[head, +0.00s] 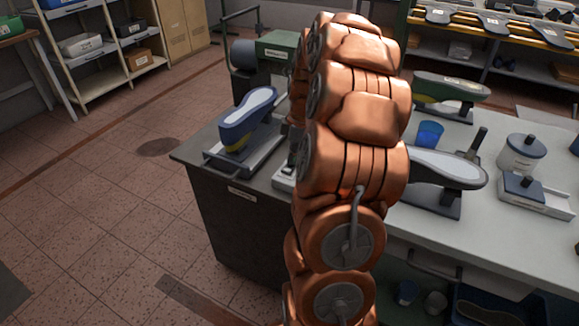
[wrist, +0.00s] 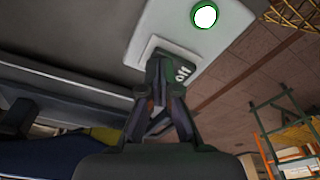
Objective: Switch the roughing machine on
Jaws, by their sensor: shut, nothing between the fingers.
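In the wrist view, a pale switch box (wrist: 218,28) carries a round lamp (wrist: 205,16), bright white with a green rim. Beside it is a raised switch plate (wrist: 182,72) with lettering that seems to read "Off", partly covered. My gripper (wrist: 160,62) is shut and empty, its fingertips at the switch plate; I cannot tell whether they touch it. In the head view my arm hides my gripper. A green machine (head: 279,42) with a grey motor stands behind the bench's left end; its label is too small to read. A small pale box (head: 284,178) shows beside my arm.
On the white bench (head: 510,228) to the right are another last (head: 447,166), a blue cup (head: 429,134) and a lidded jar (head: 522,153). The tiled floor at left is clear.

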